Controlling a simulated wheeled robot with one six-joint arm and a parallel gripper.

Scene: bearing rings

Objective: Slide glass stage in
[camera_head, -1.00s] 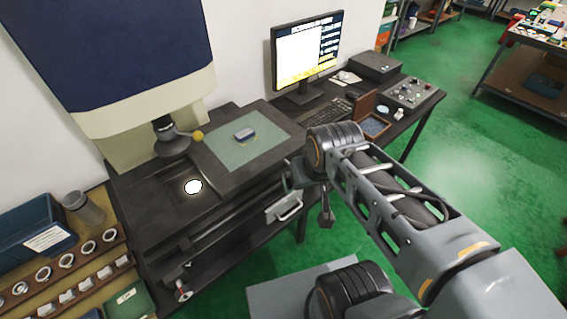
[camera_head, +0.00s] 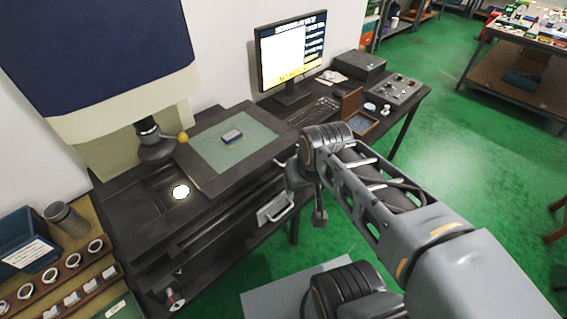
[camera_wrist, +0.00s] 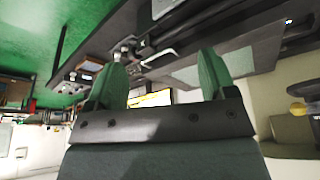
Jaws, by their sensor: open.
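The glass stage (camera_head: 207,151) is a pale green plate in a dark frame, at the right of the machine's lit round spot (camera_head: 181,192) in the head view. A small blue-grey block (camera_head: 232,136) lies on it. The stage's underside (camera_wrist: 238,66) seems to show in the wrist view. A pale bar handle (camera_head: 281,212) sticks out from the front, below the stage; it also shows in the wrist view (camera_wrist: 158,58). My gripper (camera_wrist: 163,78) is open, with two green fingers apart and nothing between them. In the head view my arm mostly hides it.
A rack of rings (camera_head: 73,261) and a blue bin (camera_head: 27,240) are at the left.

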